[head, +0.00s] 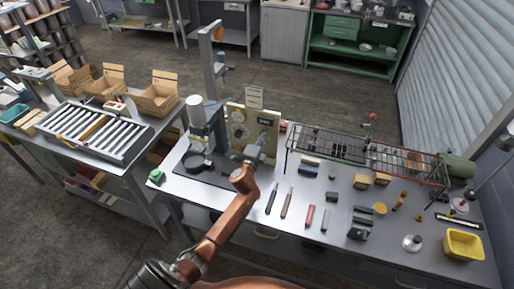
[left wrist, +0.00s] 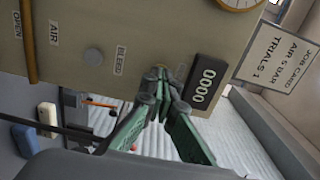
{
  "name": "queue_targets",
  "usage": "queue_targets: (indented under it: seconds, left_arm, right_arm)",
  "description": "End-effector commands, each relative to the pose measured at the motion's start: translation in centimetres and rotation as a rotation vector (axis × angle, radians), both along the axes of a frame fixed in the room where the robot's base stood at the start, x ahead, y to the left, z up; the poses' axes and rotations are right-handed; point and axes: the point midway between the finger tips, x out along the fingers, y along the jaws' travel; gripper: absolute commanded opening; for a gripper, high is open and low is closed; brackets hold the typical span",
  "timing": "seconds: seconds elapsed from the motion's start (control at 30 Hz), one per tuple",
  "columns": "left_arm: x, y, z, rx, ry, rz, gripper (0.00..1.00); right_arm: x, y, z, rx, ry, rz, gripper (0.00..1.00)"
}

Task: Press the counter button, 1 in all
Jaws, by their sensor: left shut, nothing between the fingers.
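The beige panel (head: 264,118) stands upright at the back of the bench. My left gripper (head: 250,152) is in front of the panel. In the left wrist view its green fingertips (left wrist: 160,74) are together and empty, close to the panel beside the counter. A small brass-coloured part shows at the tips; the counter button cannot be made out, and contact cannot be told. My right gripper is not in view.
A job card (left wrist: 276,52) reads AIR 5 BAR, TRIALS 1. A grey press (head: 201,128) stands left of the panel, a wire rack (head: 345,150) right. Tools lie on the bench front.

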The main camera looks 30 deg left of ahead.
Motion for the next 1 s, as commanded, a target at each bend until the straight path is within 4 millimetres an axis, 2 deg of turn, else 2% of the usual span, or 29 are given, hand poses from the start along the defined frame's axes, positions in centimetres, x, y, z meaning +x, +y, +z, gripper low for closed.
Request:
queue_targets:
  seconds: [0.13, 0.3, 0.53, 0.7, 1.0]
  left_arm:
    - [-2.1, -1.0, 0.1, -0.001, 0.002, -0.004, 0.0]
    - [-5.9, -2.1, -0.3, 0.001, 0.002, -0.007, 0.0]
    - [-9.6, -3.6, -0.3, -0.001, 0.003, -0.016, 0.0]
    - [-11.1, -3.8, -0.2, 0.0, 0.002, -0.014, 0.0]
    - [-11.4, -3.7, -0.2, 0.0, 0.003, -0.012, 0.0]
  right_arm:
    - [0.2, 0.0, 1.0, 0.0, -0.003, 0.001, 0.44]
    - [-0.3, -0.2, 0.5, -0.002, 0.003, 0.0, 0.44]
    - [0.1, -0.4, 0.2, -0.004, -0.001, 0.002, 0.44]
    - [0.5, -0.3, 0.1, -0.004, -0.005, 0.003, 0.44]
    - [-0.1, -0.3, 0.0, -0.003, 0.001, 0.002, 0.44]
